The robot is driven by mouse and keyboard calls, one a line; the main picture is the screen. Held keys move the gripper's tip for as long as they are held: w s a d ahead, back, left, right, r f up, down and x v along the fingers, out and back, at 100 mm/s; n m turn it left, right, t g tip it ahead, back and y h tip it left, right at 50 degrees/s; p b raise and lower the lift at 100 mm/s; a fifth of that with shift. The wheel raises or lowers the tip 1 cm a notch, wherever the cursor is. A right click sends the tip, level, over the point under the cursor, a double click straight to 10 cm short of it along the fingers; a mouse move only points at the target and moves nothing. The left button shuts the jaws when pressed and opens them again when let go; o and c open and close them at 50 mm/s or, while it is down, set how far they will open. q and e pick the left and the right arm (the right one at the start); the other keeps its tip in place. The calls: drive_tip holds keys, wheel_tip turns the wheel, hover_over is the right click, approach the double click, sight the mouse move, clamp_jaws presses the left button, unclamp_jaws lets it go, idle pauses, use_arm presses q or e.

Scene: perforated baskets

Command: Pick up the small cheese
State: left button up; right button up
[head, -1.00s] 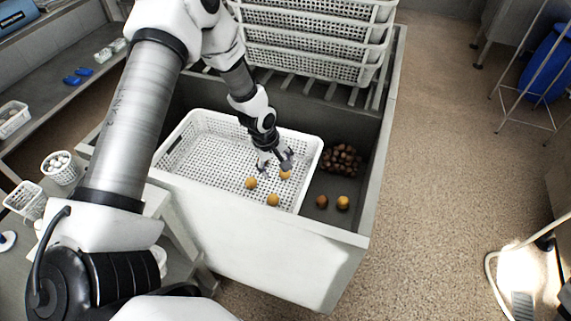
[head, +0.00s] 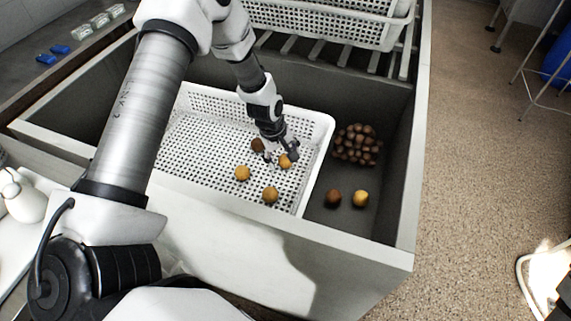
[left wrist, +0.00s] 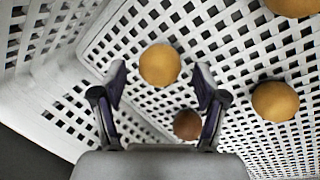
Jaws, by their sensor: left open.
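Small round cheeses lie on the floor of the white perforated basket. One orange-yellow cheese (head: 285,161) is right by my left gripper (head: 279,156). In the left wrist view this cheese (left wrist: 160,65) shows between the open fingertips of the gripper (left wrist: 161,76), with space on both sides. A darker brown cheese (head: 257,145) lies just left of the gripper; it also shows in the left wrist view (left wrist: 187,124), below the first. Two more yellow cheeses (head: 242,173) and (head: 270,194) lie nearer the basket's front. My right gripper is not in view.
The basket (head: 318,165) stands in a grey trough with a high front wall (head: 230,240). Right of the basket are a pile of brown balls (head: 358,145), a brown ball (head: 333,197) and a yellow one (head: 360,199). Stacked white baskets (head: 330,20) stand behind.

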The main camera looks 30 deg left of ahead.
use_arm(q)
drive_tip(key=shift+w+f, duration=0.15)
drive_tip(key=shift+f, duration=0.5)
drive_tip(key=shift+d+r, duration=0.15)
drive_tip(key=shift+r, duration=0.15)
drive_tip(key=c, duration=1.2)
drive_tip(key=shift+o, duration=0.2)
